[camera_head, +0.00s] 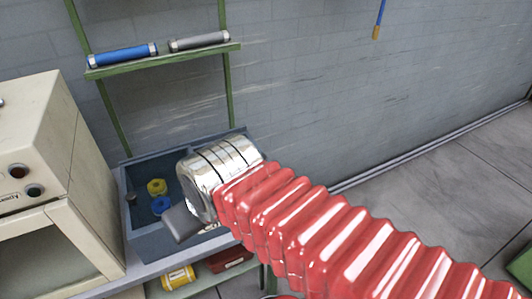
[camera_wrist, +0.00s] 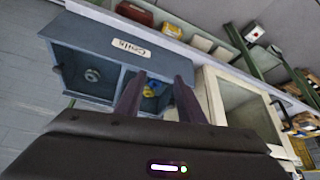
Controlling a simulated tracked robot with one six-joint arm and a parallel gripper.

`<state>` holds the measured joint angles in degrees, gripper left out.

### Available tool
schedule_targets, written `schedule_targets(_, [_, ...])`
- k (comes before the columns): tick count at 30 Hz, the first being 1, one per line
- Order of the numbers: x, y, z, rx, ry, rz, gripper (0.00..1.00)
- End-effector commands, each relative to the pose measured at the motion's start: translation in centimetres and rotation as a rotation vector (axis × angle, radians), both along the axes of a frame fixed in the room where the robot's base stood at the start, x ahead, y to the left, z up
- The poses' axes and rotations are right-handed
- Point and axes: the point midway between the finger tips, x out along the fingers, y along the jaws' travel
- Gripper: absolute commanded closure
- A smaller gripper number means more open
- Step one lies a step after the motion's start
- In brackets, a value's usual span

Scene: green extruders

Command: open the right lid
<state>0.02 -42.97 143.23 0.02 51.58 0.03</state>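My gripper (camera_wrist: 159,80) is open in the wrist view, its two dark fingers apart with nothing visibly held. They overlap the blue-grey box (camera_wrist: 75,37) labelled "Coils"; I cannot tell whether they touch it. I cannot make out a right lid in either view.
A cream machine (camera_head: 32,132) stands close left of the box in the head view. A green shelf (camera_head: 165,61) above holds blue (camera_head: 122,55) and grey (camera_head: 200,41) cylinders. A yellow container (camera_head: 178,277) and red box (camera_head: 230,259) sit below.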

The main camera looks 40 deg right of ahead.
Motion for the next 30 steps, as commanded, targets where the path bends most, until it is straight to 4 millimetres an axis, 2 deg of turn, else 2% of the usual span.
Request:
schedule_targets(5, [0.4, -0.5, 0.1, 0.034, 0.018, -0.060, 0.59])
schedule_targets(11, [1.9, -1.9, 0.2, 0.160, 0.081, -0.282, 0.59])
schedule_targets(20, [5.0, -6.8, 0.3, 0.438, 0.190, -0.751, 0.59])
schedule_targets(30, [8.1, -14.5, 0.0, 0.779, 0.283, -1.272, 0.59])
